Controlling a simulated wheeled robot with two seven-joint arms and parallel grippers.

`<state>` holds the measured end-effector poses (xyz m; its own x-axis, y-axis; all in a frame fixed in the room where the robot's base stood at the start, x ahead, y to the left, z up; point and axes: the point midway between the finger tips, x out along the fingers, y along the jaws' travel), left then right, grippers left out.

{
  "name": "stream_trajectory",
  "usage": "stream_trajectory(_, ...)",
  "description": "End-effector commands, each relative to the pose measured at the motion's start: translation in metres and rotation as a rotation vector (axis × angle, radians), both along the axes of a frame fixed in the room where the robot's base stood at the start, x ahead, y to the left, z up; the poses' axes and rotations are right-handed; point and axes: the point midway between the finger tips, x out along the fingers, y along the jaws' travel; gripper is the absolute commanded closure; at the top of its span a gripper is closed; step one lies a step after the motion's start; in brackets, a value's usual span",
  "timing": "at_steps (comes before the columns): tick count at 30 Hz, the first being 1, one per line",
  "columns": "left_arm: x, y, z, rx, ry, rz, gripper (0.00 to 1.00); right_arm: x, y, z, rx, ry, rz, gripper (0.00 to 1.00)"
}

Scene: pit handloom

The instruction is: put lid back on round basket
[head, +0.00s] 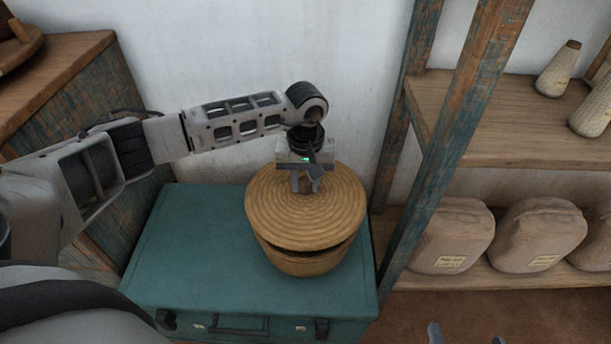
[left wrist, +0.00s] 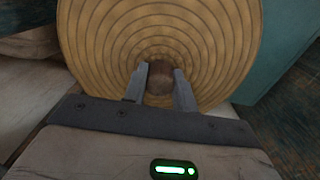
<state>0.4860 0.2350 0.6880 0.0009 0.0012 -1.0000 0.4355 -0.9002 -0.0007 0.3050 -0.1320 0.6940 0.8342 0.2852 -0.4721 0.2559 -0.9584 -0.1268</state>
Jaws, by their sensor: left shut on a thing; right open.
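The round woven lid (head: 300,215) is tan with ringed coils and sits over the round basket (head: 305,262) on the teal chest. The lid is a little tilted, and a dark gap shows between it and the basket's rim at the front right. My left gripper (head: 307,188) is above the lid and shut on its knob. The brown knob (left wrist: 160,82) shows between the two fingers in the left wrist view. Whether the lid's back edge touches the rim is hidden. My right gripper (head: 466,338) shows only as two separated fingertips at the bottom edge, open and empty.
The teal chest (head: 190,250) has bare top to the left of the basket. A wooden shelf post (head: 450,130) rises close on the right. Shelves hold wrapped bundles (head: 453,237) and cone spools (head: 558,70). A wooden cabinet (head: 60,85) stands at the left.

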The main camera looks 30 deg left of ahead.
Motion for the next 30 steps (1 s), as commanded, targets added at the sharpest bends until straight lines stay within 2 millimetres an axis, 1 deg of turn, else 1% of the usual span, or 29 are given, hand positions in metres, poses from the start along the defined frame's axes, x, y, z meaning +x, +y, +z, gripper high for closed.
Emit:
stream_trajectory(1, 0.000, 0.000, -0.008, 0.000, 0.001, 0.000, 0.98, 0.000, 0.000, -0.004, -0.001, -0.002, 0.002, 0.14)
stream_trajectory(8, 0.000, 0.000, -0.030, 0.000, 0.001, 0.000, 0.98, 0.001, 0.003, -0.020, 0.001, 0.013, 0.012, 0.14)
stream_trajectory(15, 0.000, 0.000, -0.042, -0.001, 0.000, 0.000, 0.98, 0.002, 0.009, -0.041, 0.010, 0.051, 0.028, 0.14)
stream_trajectory(21, 0.000, 0.000, -0.048, -0.001, 0.000, 0.000, 0.98, 0.003, 0.013, -0.056, 0.010, 0.082, 0.040, 0.14)
stream_trajectory(30, 0.000, 0.000, -0.049, -0.001, 0.000, 0.000, 0.98, 0.007, 0.013, -0.056, 0.008, 0.080, 0.043, 0.14)
